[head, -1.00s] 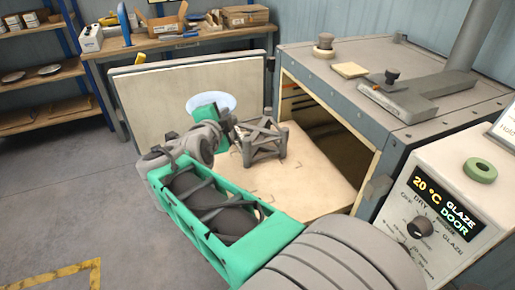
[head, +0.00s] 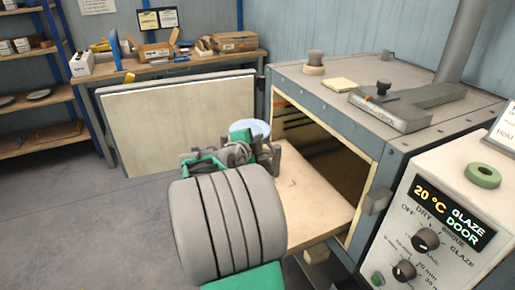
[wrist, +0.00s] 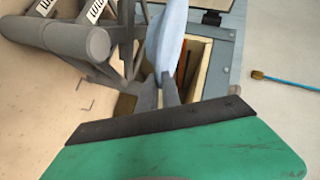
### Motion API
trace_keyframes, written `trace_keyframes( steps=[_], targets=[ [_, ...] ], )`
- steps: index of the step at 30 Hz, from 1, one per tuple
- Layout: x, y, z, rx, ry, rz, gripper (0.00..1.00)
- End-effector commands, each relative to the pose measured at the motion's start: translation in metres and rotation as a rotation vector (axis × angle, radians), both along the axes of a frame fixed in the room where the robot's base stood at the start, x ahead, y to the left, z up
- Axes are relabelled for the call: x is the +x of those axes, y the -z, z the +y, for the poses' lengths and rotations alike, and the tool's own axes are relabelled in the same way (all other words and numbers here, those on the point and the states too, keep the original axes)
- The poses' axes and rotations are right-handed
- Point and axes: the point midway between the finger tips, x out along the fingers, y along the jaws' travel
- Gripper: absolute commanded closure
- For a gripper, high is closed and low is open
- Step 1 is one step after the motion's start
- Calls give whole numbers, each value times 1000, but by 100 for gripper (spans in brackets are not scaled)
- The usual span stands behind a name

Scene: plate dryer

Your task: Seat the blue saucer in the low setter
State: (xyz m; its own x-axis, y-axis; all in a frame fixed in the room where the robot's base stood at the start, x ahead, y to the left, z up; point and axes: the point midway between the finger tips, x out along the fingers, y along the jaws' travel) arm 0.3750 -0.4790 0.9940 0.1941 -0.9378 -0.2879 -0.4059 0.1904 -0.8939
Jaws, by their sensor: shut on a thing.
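The pale blue saucer (head: 257,127) shows in the head view just above my wrist, near the dryer's opening. In the wrist view the saucer (wrist: 169,35) is seen nearly edge-on, standing up from my fingers. My gripper (wrist: 160,94) is shut on its near edge. In the head view my arm hides most of the gripper. A grey setter frame of thick bars (wrist: 62,38) with white labels stands just left of the saucer in the wrist view, with a narrow gap seen between them. In the head view the setter (head: 291,165) is mostly hidden behind my arm.
The setter stands on a pale board (head: 312,205) at the dryer's open mouth (head: 338,150). The open door (head: 180,115) is at the left. The control panel (head: 440,235) is close on the right.

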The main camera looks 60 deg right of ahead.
Motion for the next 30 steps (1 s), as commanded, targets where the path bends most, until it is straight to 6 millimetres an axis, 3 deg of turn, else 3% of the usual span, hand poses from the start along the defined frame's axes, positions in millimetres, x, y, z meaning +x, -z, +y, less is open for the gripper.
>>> trace_keyframes(
  steps=[9,19,20,21,27,30],
  targets=[
    [6,40,-6,-2,-1,-1,100],
    [6,43,-6,-3,-1,-3,100],
    [6,42,-6,-2,0,-2,90],
    [6,42,-6,-2,0,-2,87],
    [6,41,-6,-1,0,-1,71],
    [6,41,-6,-1,0,-1,69]
  ],
)
